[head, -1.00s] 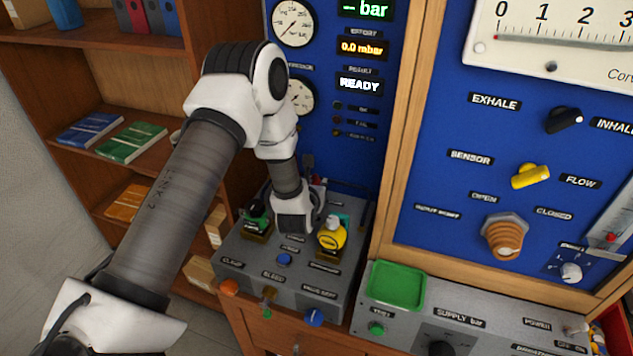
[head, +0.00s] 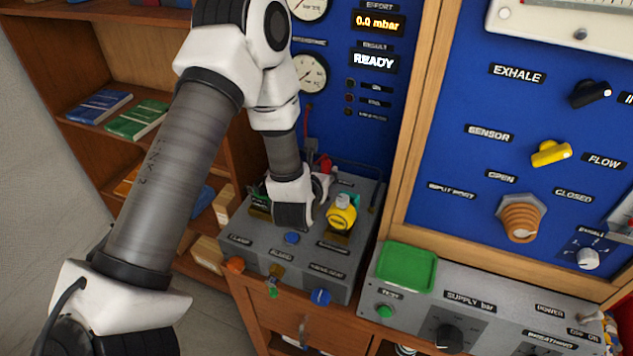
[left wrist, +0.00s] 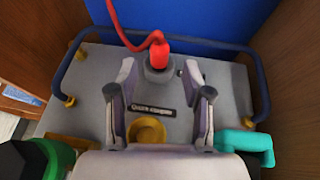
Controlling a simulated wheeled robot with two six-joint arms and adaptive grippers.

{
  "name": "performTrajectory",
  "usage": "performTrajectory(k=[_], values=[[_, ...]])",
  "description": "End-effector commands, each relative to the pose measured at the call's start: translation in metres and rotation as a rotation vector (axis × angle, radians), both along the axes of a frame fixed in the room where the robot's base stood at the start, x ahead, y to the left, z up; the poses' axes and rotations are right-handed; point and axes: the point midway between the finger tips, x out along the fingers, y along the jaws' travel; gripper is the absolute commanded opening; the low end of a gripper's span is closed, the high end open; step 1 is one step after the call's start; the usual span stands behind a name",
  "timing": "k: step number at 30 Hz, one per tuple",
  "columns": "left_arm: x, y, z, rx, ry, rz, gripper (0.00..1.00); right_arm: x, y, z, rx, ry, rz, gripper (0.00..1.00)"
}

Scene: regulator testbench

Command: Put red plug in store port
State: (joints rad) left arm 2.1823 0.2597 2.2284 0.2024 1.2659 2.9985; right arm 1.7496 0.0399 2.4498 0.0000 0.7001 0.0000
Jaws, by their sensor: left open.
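The red plug (left wrist: 159,52) stands in a round grey socket at the back of the grey bench unit in the left wrist view, with a red cable rising from it. In the head view the red plug (head: 325,164) shows just behind my left gripper (head: 322,188). In the left wrist view my left gripper (left wrist: 159,78) is open, its fingers pointing towards the plug, one on each side and apart from it. A brass ring port (left wrist: 147,130) lies nearer, between the fingers. I cannot tell which port is the store port. My right gripper is not in view.
A blue rail (left wrist: 258,78) runs around the back and sides of the unit's top. A yellow-capped fitting (head: 341,214) stands right of the gripper, a green fitting (head: 260,200) left. A green tray (head: 407,268) lies on the console to the right.

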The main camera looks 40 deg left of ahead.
Motion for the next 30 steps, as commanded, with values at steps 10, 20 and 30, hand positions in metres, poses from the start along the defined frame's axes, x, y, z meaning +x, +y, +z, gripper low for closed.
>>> performTrajectory(k=[10,20,30], values=[[-0.047,-0.018,0.02,0.002,-0.002,0.0,0.5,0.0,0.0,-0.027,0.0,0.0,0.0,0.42],[-0.047,-0.018,0.021,0.001,-0.001,0.0,0.5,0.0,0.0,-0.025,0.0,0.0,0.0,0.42],[-0.047,-0.018,0.027,0.001,0.0,0.0,0.5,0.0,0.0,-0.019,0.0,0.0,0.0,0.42]])
